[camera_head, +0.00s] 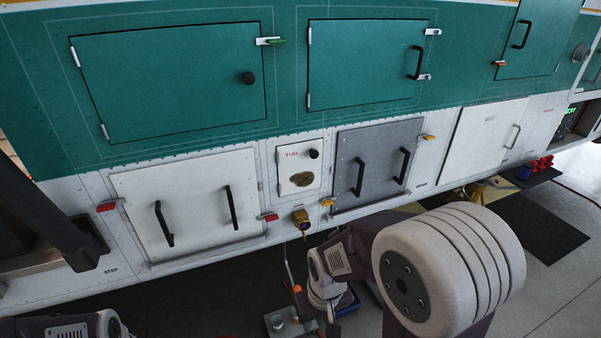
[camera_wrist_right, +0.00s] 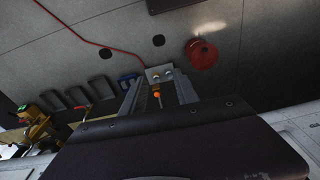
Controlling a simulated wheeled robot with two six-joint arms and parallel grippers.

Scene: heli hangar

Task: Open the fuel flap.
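The fuel flap (camera_head: 299,179) is a small white door marked FUEL in the lower white band of the helicopter's side. It looks shut, flush with its frame, with a black knob (camera_head: 314,154) at its upper right and a brownish round mark low down. My right gripper (camera_head: 320,303) is below the flap and apart from it, pointing down towards the floor. In the right wrist view its two grey fingers (camera_wrist_right: 160,92) stand apart, with a tray seen between them. Only a part of my left arm shows at the bottom left; its fingers are out of view.
A white panel with two black handles (camera_head: 178,215) is left of the flap, a grey one (camera_head: 378,165) right. A brass fitting (camera_head: 301,220) sticks out just below the flap. A tray with a metal cup (camera_head: 278,323) and a blue bin (camera_head: 347,300) are near my right gripper.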

